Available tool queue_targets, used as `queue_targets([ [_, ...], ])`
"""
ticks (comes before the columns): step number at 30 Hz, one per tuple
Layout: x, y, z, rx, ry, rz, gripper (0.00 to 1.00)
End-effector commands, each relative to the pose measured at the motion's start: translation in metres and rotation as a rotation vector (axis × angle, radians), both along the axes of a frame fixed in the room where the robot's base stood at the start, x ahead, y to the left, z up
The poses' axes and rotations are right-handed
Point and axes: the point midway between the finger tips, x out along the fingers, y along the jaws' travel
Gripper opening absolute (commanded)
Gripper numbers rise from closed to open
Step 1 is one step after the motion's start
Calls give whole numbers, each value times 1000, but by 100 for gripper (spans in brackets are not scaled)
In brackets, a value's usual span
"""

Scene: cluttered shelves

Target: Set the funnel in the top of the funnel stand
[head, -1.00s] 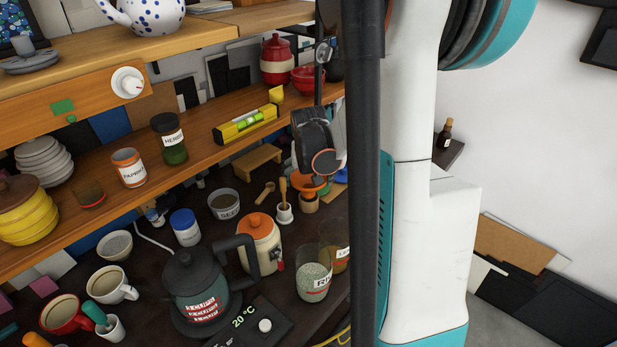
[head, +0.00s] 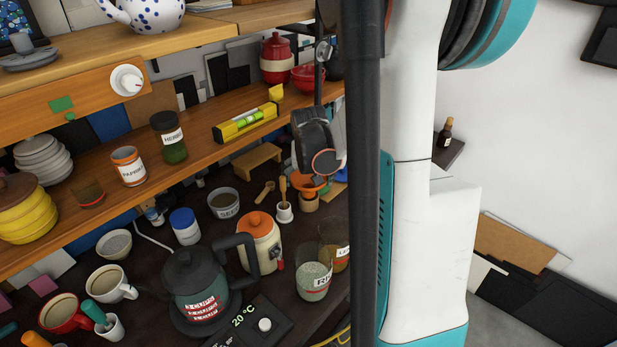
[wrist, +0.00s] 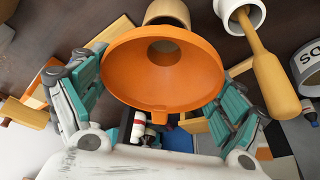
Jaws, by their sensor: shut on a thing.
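The orange funnel (wrist: 125,85) is between the teal fingers of my gripper (wrist: 160,88), which is shut on it. Its wide mouth faces the wrist camera and its hole shows inside. In the head view the orange funnel (head: 306,184) is partly hidden by my gripper (head: 325,160). A pale wooden round piece (head: 309,204), which looks like the funnel stand, shows just below the funnel. It also shows at the top edge of the wrist view (wrist: 168,12), partly covered by the funnel rim. I cannot tell whether the spout touches it or sits in it.
A white mortar with a wooden pestle (head: 284,210) stands close left of the funnel. A grey labelled bowl (head: 224,203), an orange-lidded jar (head: 260,240), a kettle (head: 197,285) and glass jars (head: 314,278) crowd the counter. A wooden shelf (head: 215,150) runs above.

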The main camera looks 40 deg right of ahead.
Motion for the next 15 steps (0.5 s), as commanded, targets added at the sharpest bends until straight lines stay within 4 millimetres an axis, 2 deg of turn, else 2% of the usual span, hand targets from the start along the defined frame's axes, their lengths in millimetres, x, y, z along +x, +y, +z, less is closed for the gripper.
queue_targets([
  [15,0,0,-11,0,0,0,65],
])
